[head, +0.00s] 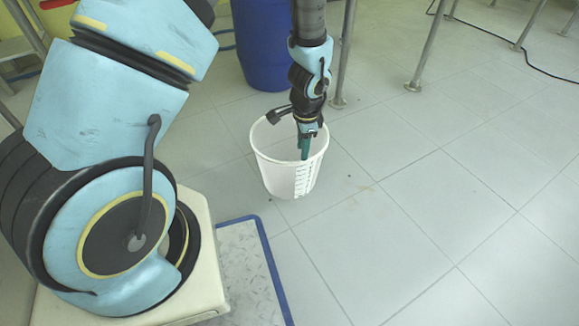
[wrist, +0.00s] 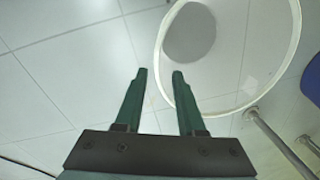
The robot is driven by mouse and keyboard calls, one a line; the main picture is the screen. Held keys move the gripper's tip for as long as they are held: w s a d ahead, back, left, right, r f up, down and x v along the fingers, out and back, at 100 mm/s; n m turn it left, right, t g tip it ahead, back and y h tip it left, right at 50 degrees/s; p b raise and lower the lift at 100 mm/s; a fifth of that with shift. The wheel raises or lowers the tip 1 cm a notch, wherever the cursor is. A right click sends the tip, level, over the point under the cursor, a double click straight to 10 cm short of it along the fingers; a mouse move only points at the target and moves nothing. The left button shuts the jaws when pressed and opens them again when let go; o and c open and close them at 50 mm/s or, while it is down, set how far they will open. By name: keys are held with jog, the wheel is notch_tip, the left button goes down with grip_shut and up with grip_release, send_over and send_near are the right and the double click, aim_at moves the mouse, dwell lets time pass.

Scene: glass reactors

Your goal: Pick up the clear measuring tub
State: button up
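The clear measuring tub (head: 280,178) is a translucent white bucket with dark graduation marks on its side. In the head view it appears to stand upright on the floor, right of my arm's base. My gripper (head: 305,154) points down over its mouth, with the green fingers overlapping the near right rim. In the wrist view the gripper (wrist: 159,74) is open with a clear gap between its fingertips. The tub's round rim (wrist: 292,55) fills the upper right there. Its left edge runs between the fingertips, with the right finger over the mouth. Contact with the wall cannot be told.
A blue drum (head: 262,50) stands behind the tub. Metal legs (head: 412,85) stand on the tiled floor behind and to the right. A blue-edged platform (head: 250,275) lies in front of the tub. The floor (head: 430,220) to the right is clear.

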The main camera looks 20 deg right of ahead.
aim_at(298, 167)
jog(key=f, duration=0.2)
jog(key=f+b, duration=0.1)
jog(key=shift+w+f, duration=0.2)
jog(key=shift+f, duration=0.15)
jog(key=f+b, duration=0.2)
jog(key=f, duration=0.1)
jog(key=f+b, duration=0.1)
jog(key=f, duration=0.1)
jog(key=shift+w+a, duration=0.35)
jog(key=shift+a, duration=0.05)
grip_shut()
dwell(0.6)
